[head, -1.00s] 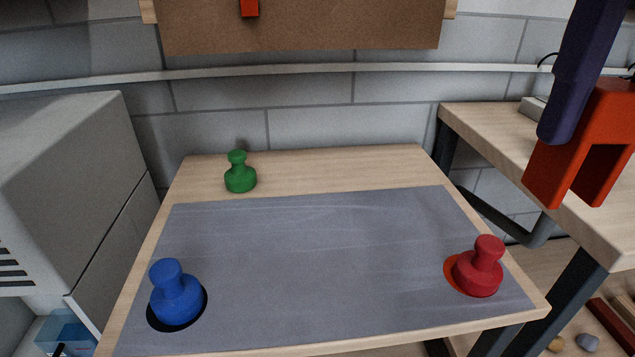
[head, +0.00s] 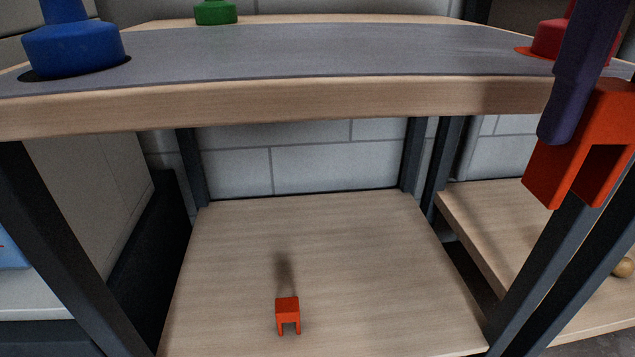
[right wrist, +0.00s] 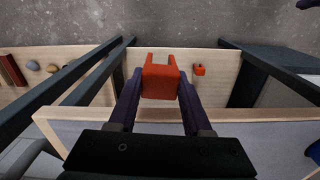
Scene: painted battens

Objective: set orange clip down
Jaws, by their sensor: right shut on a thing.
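My right gripper (head: 578,90) shows at the upper right of the head view, its purple finger against an orange clip (head: 605,112). In the right wrist view, the two purple fingers are shut on this clip (right wrist: 160,80), its prongs pointing away from the gripper. The held clip is in the air, clear of any surface I can see. A second orange clip (head: 288,308) stands prongs down on the low wooden shelf (head: 340,250); it also shows in the right wrist view (right wrist: 199,70). A dark purple sliver at that view's top right corner may be my left gripper; its jaws are hidden.
The table top (head: 300,100) overhangs the shelf, with dark legs (head: 60,240) at its sides. Blue (head: 75,45), green (head: 216,12) and red (head: 548,40) knobs stand on top. The shelf is bare around the second clip. Another bench's low shelf (head: 500,220) is at right.

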